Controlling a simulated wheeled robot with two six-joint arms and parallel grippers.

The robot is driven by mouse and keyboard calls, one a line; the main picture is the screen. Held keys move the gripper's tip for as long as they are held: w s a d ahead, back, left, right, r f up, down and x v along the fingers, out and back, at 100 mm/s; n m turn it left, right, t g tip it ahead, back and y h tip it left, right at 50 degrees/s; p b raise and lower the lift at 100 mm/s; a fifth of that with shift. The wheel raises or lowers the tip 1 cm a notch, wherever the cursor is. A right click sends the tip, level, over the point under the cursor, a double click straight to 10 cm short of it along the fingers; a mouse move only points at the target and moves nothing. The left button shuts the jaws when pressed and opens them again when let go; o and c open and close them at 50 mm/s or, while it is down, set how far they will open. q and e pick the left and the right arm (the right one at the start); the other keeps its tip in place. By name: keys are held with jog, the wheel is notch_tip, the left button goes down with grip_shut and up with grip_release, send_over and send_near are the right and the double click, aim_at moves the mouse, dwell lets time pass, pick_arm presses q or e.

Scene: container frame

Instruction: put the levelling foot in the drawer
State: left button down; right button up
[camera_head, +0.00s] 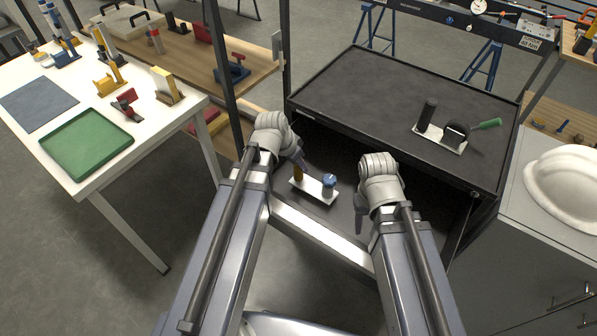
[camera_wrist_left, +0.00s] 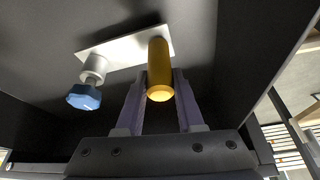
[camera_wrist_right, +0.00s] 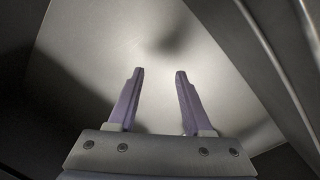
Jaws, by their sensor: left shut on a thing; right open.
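The levelling foot appears to be a pale plate (camera_head: 313,188) with a yellow upright grip (camera_head: 298,172) and a post topped by a blue knob (camera_head: 328,179). In the left wrist view the yellow grip (camera_wrist_left: 159,65) stands between my left fingers (camera_wrist_left: 158,85), which are shut on it; the blue knob (camera_wrist_left: 84,97) is to its left. My left gripper (camera_head: 302,163) is inside the dark open drawer space (camera_head: 330,163) under the black top. I cannot tell whether the plate touches the floor there. My right gripper (camera_head: 360,222) is open and empty; its fingers (camera_wrist_right: 160,72) face a bare surface.
The black cabinet top (camera_head: 370,85) overhangs the space; a plate (camera_head: 436,142) with a black cylinder and a green-handled tool lies on it. A pale front bar (camera_head: 320,235) borders the near side. A white table (camera_head: 160,95) with a green tray (camera_head: 88,140) stands left.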

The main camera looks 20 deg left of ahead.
pick_arm(q)
jog(key=shift+f+b, duration=0.8)
jog(key=shift+f, duration=0.45)
pick_arm(e)
jog(key=shift+f, duration=1.25)
pick_arm(q)
jog(key=shift+f, duration=0.15)
pick_arm(e)
jog(key=shift+f, duration=0.15)
pick_arm(q)
jog(key=c, duration=0.5)
grip_release()
jog(key=p+v, duration=1.1)
jog(key=v, duration=0.1)
jog(key=shift+s+d+f+n+g+y, duration=0.2)
jog(key=shift+s+d+n+g+y, duration=0.35)
jog(key=shift+s+d, duration=1.4)
jog(key=shift+s+d+f+n+g+y, duration=0.2)
jog(key=shift+s+d+g+y, duration=0.6)
jog(key=shift+s+d, duration=1.1)
jog(key=shift+s+d+f+n+g+y, duration=0.15)
jog(key=shift+s+d+n+g+y, duration=0.65)
jog(key=shift+d, duration=1.8)
pick_arm(e)
notch_tip(320, 180, up, 11)
jog(key=shift+r, duration=0.2)
